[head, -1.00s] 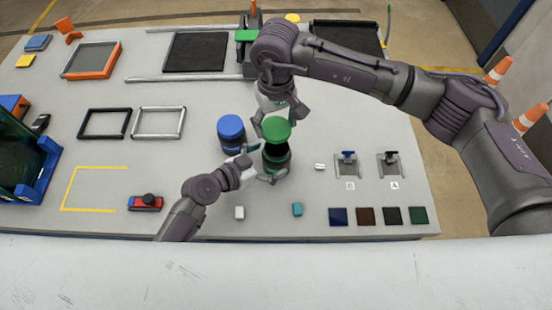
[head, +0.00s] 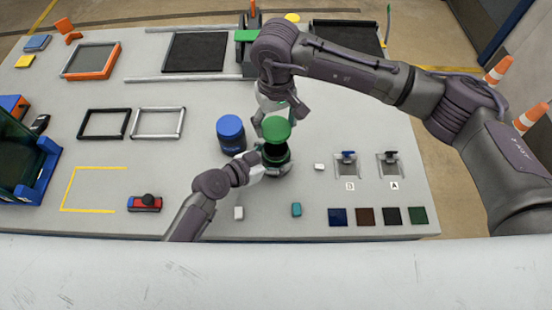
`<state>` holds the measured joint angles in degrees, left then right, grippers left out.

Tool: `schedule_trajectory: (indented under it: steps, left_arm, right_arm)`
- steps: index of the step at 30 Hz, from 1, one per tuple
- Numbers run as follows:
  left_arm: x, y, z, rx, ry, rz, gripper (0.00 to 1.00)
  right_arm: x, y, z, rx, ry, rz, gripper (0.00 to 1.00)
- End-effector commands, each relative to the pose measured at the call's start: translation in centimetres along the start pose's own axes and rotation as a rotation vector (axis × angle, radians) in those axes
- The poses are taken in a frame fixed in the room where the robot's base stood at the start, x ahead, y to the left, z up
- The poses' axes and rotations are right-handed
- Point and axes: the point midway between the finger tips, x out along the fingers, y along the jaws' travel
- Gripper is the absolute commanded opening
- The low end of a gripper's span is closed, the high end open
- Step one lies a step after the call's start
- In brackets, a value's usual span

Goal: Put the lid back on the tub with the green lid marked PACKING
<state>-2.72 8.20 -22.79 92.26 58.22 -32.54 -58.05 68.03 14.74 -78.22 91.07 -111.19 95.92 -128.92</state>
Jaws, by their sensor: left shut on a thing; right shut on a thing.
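A dark tub (head: 277,158) with a green band stands on the table in the middle of the head view. Its green lid (head: 276,129) is held level over the tub by my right gripper (head: 274,118), which is shut on it from behind. A dark gap shows between lid and tub. My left gripper (head: 268,165) is shut on the tub's side from the lower left. A blue-lidded tub (head: 231,131) stands just left of them. The marking on the green lid's tub cannot be read.
A small white block (head: 239,213), a teal block (head: 296,209) and several coloured squares (head: 365,216) lie along the front edge. Two small clamp fixtures (head: 347,163) stand to the right. Two empty frames (head: 158,122) lie left of the blue-lidded tub.

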Motion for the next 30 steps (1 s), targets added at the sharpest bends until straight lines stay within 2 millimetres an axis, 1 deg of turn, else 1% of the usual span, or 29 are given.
schedule_trajectory:
  steps: [1, 3, 5, 12, 16, 30]
  left_arm:
    - [0.0, 0.0, 0.0, 0.000, 0.000, 0.000, 0.25]
    - [0.0, 0.0, 0.0, 0.000, 0.000, 0.000, 0.17]
    - [0.0, 0.0, 0.0, 0.000, 0.000, 0.000, 0.17]
    - [0.0, 0.0, 0.0, 0.000, 0.000, 0.000, 0.17]
    - [0.0, 0.0, 0.0, 0.000, 0.000, 0.000, 0.17]
    - [0.0, 0.0, 0.0, 0.000, 0.000, 0.000, 0.17]
  right_arm:
    - [0.0, 0.0, 0.0, 0.000, 0.000, 0.000, 0.59]
    - [0.0, 0.0, 0.0, 0.000, 0.000, 0.000, 0.59]
    - [0.2, 0.0, 0.0, 0.000, -0.001, 0.000, 0.59]
    - [3.5, 0.0, 0.1, 0.001, -0.002, 0.000, 0.59]
    - [4.8, 0.0, 0.0, 0.000, 0.000, 0.000, 0.59]
    - [4.9, -0.1, 0.0, 0.000, 0.001, 0.000, 0.59]
